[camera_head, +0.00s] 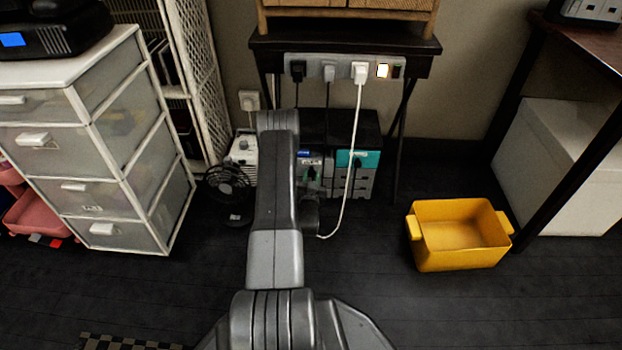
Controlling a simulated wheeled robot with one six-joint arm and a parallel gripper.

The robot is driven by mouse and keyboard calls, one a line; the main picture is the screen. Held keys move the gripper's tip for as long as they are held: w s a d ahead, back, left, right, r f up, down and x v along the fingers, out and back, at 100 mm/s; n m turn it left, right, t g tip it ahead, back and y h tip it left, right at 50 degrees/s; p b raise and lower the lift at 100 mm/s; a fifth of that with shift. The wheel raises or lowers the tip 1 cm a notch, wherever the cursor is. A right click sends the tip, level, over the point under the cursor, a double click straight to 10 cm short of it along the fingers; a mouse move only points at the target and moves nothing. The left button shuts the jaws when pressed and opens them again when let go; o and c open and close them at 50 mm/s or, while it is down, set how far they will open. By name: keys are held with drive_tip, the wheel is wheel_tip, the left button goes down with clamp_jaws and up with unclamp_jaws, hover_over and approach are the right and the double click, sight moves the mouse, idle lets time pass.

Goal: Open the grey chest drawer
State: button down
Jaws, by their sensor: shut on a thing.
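A small dark chest (358,183) with grey drawer fronts and one teal front (358,158) stands on the floor under the black table. My arm reaches forward and covers the chest's left side. My gripper (312,174) is low in front of the chest's left part, just right of my forearm. It is shut on what appears to be a drawer of this chest. The jaws are small and dark here, and the exact grip is hard to see. How far any drawer stands out cannot be told.
A white cord (353,125) hangs from the power strip (330,68) to the floor right of my gripper. A black fan (229,183) stands left. A yellow bin (458,262) is on the floor at right. A white drawer unit (100,45) stands far left.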

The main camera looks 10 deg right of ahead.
drive_tip(key=v, duration=0.8)
drive_tip(key=shift+s+p, duration=0.35)
drive_tip(key=shift+s, duration=0.05)
drive_tip(key=shift+a, duration=0.1)
drive_tip(key=c, duration=1.1)
unclamp_jaws()
